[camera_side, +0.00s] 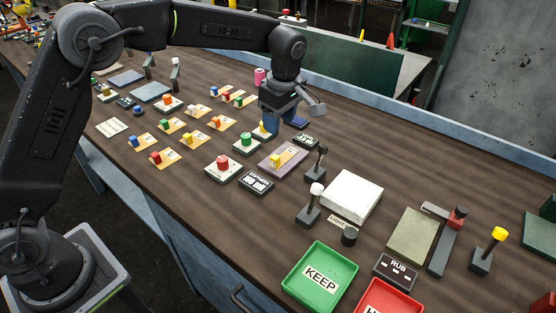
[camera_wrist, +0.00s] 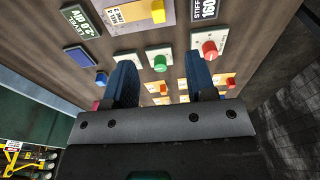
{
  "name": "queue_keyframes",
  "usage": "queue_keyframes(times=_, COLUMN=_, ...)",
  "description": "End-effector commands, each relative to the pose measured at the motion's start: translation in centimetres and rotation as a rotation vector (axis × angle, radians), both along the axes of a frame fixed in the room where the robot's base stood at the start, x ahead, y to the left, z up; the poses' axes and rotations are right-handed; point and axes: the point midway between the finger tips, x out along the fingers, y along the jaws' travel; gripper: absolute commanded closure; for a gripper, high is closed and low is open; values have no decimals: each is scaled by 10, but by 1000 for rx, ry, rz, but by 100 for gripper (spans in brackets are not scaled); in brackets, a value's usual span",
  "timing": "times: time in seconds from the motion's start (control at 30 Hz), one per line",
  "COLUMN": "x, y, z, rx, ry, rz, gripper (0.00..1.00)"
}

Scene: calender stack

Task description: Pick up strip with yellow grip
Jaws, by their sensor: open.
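A tan strip with a yellow grip (camera_side: 275,160) lies on a purple plate (camera_side: 296,153) in the middle of the bench. Its yellow grip also shows at the top of the wrist view (camera_wrist: 157,12). My gripper (camera_side: 279,118) points down, open and empty, behind the purple plate. In the wrist view its blue fingers (camera_wrist: 159,60) stand apart, with a green button between and beyond them. The gripper partly hides the bench beneath it.
Buttons on white bases surround the strips: green (camera_side: 246,140), red (camera_side: 223,162) and yellow (camera_side: 262,129). A white block (camera_side: 352,195), upright levers, a green KEEP tray (camera_side: 320,275) and a red tray (camera_side: 390,300) stand to the right. Bare bench lies behind the white block.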

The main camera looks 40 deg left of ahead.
Motion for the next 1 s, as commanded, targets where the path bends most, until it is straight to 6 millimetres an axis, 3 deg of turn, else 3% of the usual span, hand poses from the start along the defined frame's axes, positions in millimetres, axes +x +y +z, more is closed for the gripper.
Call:
queue_keyframes(times=0.3, x=-1, y=8, z=-60, rx=1, ry=4, rz=-1, gripper=49)
queue_keyframes(times=1.0, x=2, y=15, z=-128, rx=-2, ry=-1, rz=-2, gripper=49)
